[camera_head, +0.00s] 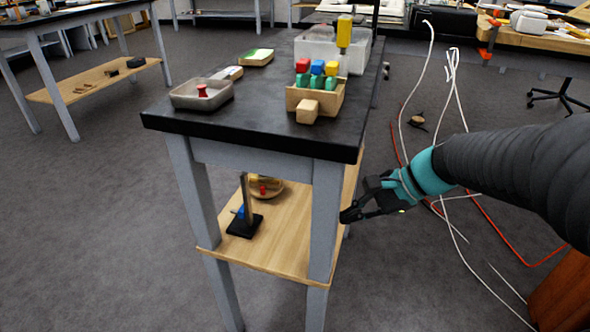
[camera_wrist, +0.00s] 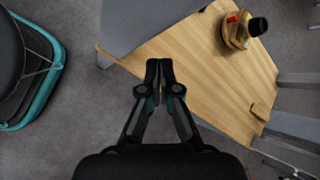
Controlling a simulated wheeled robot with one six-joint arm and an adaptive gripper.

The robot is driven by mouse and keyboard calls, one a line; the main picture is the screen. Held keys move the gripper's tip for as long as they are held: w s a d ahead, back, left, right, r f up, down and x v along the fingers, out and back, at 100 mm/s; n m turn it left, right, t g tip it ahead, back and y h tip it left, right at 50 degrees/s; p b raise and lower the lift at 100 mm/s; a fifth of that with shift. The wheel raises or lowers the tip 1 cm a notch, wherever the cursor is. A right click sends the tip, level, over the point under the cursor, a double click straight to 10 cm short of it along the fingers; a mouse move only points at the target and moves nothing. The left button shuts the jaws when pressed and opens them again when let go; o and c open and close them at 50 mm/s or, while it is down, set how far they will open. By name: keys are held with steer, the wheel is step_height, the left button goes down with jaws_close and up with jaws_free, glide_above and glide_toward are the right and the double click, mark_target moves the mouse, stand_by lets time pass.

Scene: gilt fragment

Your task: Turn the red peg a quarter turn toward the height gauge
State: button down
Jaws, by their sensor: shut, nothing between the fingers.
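A small red piece (camera_head: 263,188) shows at a round wooden piece (camera_head: 268,182) on the lower shelf. Just in front of it stands a height gauge (camera_head: 245,208), a dark upright post on a black base with a blue part. Another red, peg-like piece (camera_head: 202,91) stands in the grey tray on the tabletop. I cannot tell which red piece is the peg. My gripper (camera_head: 349,214) is shut and empty, right of the table's near leg; its tips also show in the wrist view (camera_wrist: 159,66).
The wooden lower shelf (camera_head: 285,250) lies under the black tabletop (camera_head: 262,125). The near grey leg (camera_head: 324,215) stands between my gripper and the gauge. The grey tray (camera_head: 188,101) and a wooden block rack (camera_head: 292,97) are on top. Cables (camera_head: 470,200) lie on the floor behind my arm.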

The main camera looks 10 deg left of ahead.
steer(key=w+a+f+m+y, duration=0.2)
steer(key=w, duration=0.2)
steer(key=w+a+f+m+y+b, duration=0.1)
steer(key=w+a+f+m+y, duration=0.1)
steer(key=w, duration=0.3)
steer(key=w+a+f+m+y, duration=0.1)
steer(key=w+a+f+m, duration=0.1)
steer(key=w+a+m, duration=0.1)
steer(key=shift+w+f+m+y+b, duration=0.2)
steer(key=shift+w+m, duration=0.1)
steer(key=shift+w, duration=0.2)
steer(key=shift+w+f+m+y+b, duration=0.2)
steer(key=shift+w+m, duration=0.1)
steer(key=shift+w, duration=0.2)
glide_toward(263, 191)
steer(key=x, duration=0.5)
steer(key=shift+w+f+b, duration=0.15)
steer(key=shift+f+b, duration=0.2)
steer(key=shift+a, duration=0.7)
steer(key=shift+a, duration=0.7)
